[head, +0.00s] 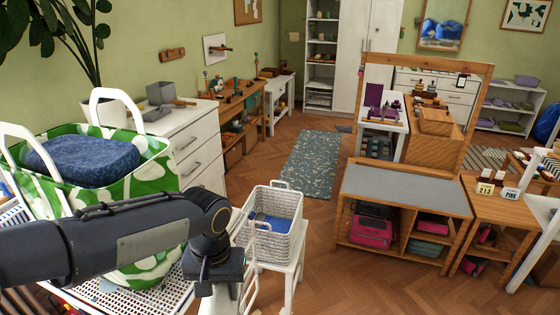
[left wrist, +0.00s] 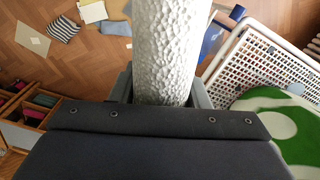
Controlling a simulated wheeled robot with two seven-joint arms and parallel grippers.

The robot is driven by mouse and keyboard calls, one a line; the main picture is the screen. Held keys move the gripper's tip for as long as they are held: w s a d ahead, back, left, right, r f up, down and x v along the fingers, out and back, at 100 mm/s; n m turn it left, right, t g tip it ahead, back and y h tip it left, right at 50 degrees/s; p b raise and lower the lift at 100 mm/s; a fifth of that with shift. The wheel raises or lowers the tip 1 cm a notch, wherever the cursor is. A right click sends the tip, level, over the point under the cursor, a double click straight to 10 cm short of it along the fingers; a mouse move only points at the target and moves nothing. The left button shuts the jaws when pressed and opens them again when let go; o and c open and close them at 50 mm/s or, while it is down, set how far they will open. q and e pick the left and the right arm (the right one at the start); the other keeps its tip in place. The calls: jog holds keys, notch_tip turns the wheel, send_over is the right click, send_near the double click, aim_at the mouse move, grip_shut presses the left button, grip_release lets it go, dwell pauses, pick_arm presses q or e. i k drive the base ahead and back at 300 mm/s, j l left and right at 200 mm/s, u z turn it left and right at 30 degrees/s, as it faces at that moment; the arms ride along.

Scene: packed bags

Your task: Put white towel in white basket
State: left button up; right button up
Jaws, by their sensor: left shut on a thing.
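The white towel is a rolled, bumpy-textured roll (left wrist: 165,50) in the left wrist view, held between the fingers. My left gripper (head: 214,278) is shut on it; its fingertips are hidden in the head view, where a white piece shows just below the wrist. The white basket (head: 289,248) is a woven, open-topped basket with handles, to the right of my left gripper. Something blue (head: 268,226) is inside it. The basket stands upright on a small white stool (head: 283,275). My right gripper is not in view.
A green and white bag (head: 155,172) with a dark blue folded cloth (head: 85,158) stands on a white perforated rack (head: 120,298) at left, under my arm. A wooden bench (head: 395,190) stands right. Floor between basket and bench is clear.

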aim_at(281, 232)
jog(key=i+l+z, duration=0.25)
jog(key=i, duration=0.75)
jog(key=i+l+z, duration=0.25)
jog(key=i, duration=0.8)
jog(key=k+j, duration=0.05)
jog(key=j, duration=0.05)
